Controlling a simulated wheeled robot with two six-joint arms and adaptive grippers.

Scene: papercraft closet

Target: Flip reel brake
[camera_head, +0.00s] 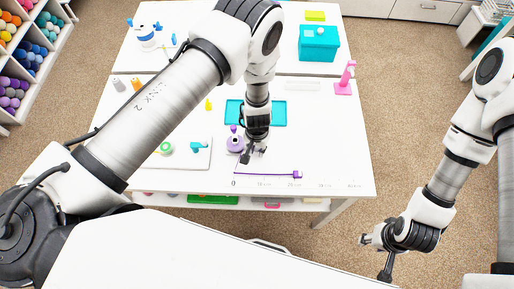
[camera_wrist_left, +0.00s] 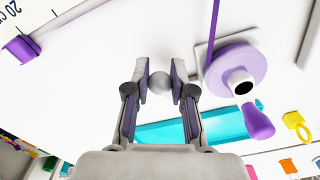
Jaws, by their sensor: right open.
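The purple reel (camera_head: 235,143) stands on the white table, just left of my left gripper (camera_head: 253,154). In the left wrist view, the reel (camera_wrist_left: 238,72) has a dark-centred white hub and a purple crank handle (camera_wrist_left: 258,120). A thin grey angled piece (camera_wrist_left: 200,52) shows beside it. My left gripper (camera_wrist_left: 159,72) points down, its fingertips parted around a small grey ball (camera_wrist_left: 159,84). I cannot tell whether they touch the ball, or whether it is the reel's brake. My right gripper (camera_head: 373,257) is open and empty, off the table's front right.
A purple tab (camera_head: 298,174) lies by the printed ruler, with a purple line running left from it. A teal tray (camera_head: 278,113) lies behind my left gripper. A teal box (camera_head: 318,43) and a pink stand (camera_head: 345,80) are farther right. The table's right front is mostly clear.

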